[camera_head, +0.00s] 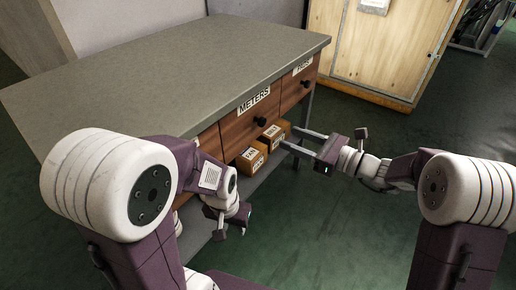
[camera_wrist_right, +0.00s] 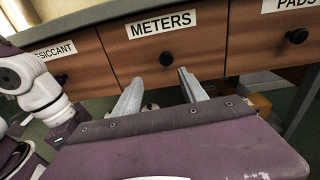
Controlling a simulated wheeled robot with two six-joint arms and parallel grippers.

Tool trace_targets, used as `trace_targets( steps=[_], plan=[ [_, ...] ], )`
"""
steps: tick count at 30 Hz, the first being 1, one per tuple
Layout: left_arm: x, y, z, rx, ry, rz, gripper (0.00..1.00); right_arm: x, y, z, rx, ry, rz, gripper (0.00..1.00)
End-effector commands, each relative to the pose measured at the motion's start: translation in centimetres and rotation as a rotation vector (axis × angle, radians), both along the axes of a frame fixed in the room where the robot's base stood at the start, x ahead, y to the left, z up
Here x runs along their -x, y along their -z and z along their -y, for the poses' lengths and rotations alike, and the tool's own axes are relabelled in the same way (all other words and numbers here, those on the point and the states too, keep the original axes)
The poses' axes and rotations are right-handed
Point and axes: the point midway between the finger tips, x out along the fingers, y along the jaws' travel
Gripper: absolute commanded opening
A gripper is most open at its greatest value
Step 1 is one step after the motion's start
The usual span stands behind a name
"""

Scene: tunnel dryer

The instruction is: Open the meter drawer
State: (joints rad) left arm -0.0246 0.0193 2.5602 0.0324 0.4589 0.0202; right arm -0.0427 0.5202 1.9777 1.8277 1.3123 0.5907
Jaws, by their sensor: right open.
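The meter drawer (camera_head: 238,127) is shut in the front of the grey-topped bench. It has brown wood, a white METERS label (camera_head: 254,100) and a round black knob (camera_head: 260,121). In the right wrist view the knob (camera_wrist_right: 166,59) shows beyond my fingers, below the METERS label (camera_wrist_right: 162,25). My right gripper (camera_head: 290,138) is open and empty, its two fingers apart, pointing at the bench front below and right of the knob and not touching it. My left gripper (camera_head: 228,222) hangs low in front of the bench; its fingers are not clear.
The PADS drawer (camera_wrist_right: 293,52) is shut to the right, and the DESICCANT drawer (camera_wrist_right: 72,62) to the left. Labelled cardboard boxes (camera_head: 252,160) sit on the shelf below. A wooden cabinet (camera_head: 385,45) stands behind. The green floor at right is clear.

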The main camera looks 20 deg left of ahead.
Motion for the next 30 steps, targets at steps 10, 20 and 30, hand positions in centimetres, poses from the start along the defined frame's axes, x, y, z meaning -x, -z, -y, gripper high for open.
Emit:
trace_targets(
  steps=[10,20,30],
  plan=[
    [0.0,2.1,0.0,0.0,0.0,0.001,0.36,-1.6,0.3,-1.0,-0.067,0.032,-0.008,0.5],
    [0.0,5.2,0.0,0.0,0.0,0.001,0.36,-3.7,0.4,-7.1,-0.064,0.031,-0.008,0.5],
    [0.0,5.4,0.0,0.0,0.0,0.001,0.36,-4.3,0.0,-8.4,-0.064,0.034,-0.011,0.5]
  ],
)
